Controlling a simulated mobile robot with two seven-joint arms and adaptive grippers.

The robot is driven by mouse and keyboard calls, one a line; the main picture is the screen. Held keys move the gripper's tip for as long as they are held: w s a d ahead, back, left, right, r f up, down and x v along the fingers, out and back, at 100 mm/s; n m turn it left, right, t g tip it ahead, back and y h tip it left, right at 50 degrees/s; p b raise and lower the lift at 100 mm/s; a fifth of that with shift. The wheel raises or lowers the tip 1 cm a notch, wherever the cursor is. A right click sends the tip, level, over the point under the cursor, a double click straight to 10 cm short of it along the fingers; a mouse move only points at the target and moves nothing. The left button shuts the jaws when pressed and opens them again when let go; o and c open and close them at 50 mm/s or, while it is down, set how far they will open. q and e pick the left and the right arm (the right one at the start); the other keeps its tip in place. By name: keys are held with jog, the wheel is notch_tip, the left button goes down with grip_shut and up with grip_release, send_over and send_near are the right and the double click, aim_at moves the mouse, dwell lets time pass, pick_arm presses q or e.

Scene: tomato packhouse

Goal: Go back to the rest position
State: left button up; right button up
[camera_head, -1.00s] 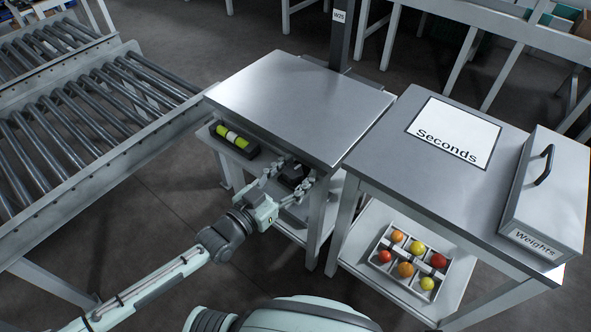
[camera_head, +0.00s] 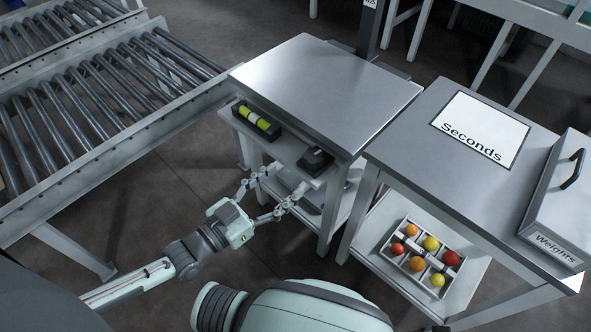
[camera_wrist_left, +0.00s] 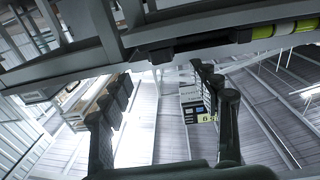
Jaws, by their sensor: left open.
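My left gripper (camera_head: 286,180) is open and empty. It is in front of the small shelf under the steel table top, slightly below a black device (camera_head: 316,161) on that shelf and apart from it. In the left wrist view its two fingers (camera_wrist_left: 161,78) are spread with nothing between them. The wrist view looks upward past the shelf's underside to the roof. My right gripper is not in view.
A black holder with yellow-green items (camera_head: 257,121) sits on the shelf's left. The steel table (camera_head: 325,90) stands behind, a roller conveyor (camera_head: 90,110) at left. At right, the "Seconds" table (camera_head: 440,165) has a grey "Weights" box (camera_head: 557,205) on top and a tomato tray (camera_head: 408,268) below.

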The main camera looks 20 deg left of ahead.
pick_arm(q)
jog(key=shift+s+a, duration=0.25)
jog(key=shift+s, duration=0.25)
jog(key=s+a+f+n+g+y, duration=0.1)
jog(key=s+a+f+g+y, duration=0.2)
jog(key=f, duration=0.8)
jog(key=s+a+f+n+g+y, duration=0.1)
jog(key=a+f+g+y, duration=0.3)
jog(key=f, duration=0.7)
jog(key=s+a+f+g+y, duration=0.1)
jog(key=s+a+f+g, duration=0.1)
jog(key=s+f, duration=0.3)
jog(key=s+a+f+n+g+y, duration=0.1)
jog(key=s+a+f+g, duration=0.2)
jog(key=s, duration=0.4)
notch_tip(320, 180, down, 3)
jog(key=shift+s+r+g+y+p, duration=0.2)
jog(key=shift+g+y+p, duration=0.2)
jog(key=shift+g, duration=0.4)
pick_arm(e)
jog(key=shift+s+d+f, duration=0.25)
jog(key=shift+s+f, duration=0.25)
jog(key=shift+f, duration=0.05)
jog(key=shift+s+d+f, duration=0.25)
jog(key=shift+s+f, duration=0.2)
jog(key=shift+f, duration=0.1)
pick_arm(q)
jog(key=shift+d, duration=0.1)
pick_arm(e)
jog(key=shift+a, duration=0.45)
